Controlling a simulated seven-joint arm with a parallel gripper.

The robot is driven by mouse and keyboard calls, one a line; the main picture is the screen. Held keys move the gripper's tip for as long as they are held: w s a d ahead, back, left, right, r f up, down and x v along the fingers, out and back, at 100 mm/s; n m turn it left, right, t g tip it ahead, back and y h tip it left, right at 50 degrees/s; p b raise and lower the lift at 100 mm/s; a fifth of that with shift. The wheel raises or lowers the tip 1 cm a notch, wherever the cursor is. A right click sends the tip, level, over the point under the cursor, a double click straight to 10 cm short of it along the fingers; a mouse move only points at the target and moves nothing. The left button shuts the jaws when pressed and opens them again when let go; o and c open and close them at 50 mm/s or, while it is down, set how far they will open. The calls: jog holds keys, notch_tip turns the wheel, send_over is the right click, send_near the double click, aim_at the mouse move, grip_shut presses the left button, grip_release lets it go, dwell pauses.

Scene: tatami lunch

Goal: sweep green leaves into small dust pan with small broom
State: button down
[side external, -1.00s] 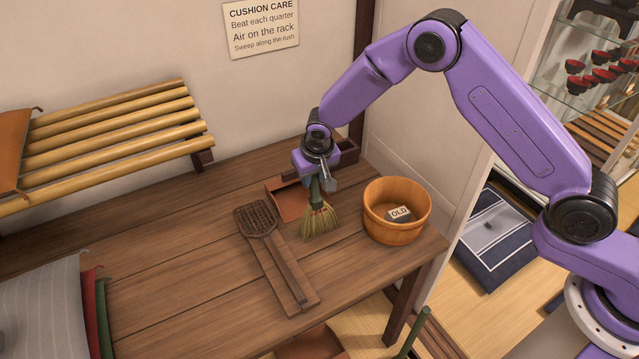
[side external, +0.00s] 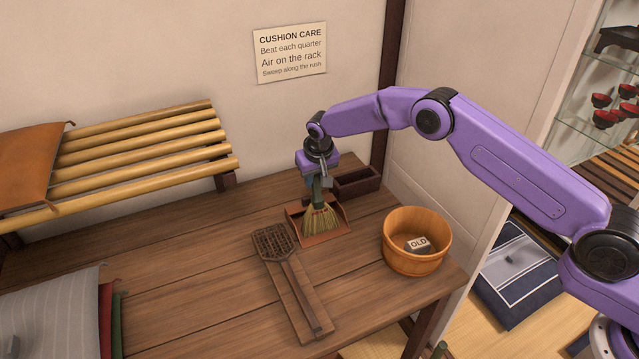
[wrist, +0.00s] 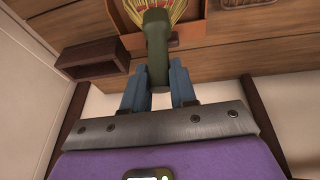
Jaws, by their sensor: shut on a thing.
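My gripper (side external: 317,181) is shut on the green handle of the small broom, and the wrist view shows its fingers (wrist: 160,88) on either side of the handle (wrist: 157,45). The broom's straw bristles (side external: 320,220) point down over the orange-brown dust pan (side external: 338,233). I cannot tell whether the bristles touch the pan. The pan's walls also show in the wrist view (wrist: 192,30) at the top. No green leaves can be made out in either view; the bristles hide part of the pan.
A woven beater (side external: 283,262) lies on a board in front of the pan. A wooden tub (side external: 417,228) holding an "OLD" block stands to the right. A dark box (side external: 358,182) sits behind the pan. A bamboo rack (side external: 150,143) and cushions (side external: 55,305) are at the left.

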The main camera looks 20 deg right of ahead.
jog(key=v, duration=0.5)
jog(key=shift+w+d+r, duration=0.15)
jog(key=shift+s+r, duration=0.8)
jog(key=shift+r, duration=0.2)
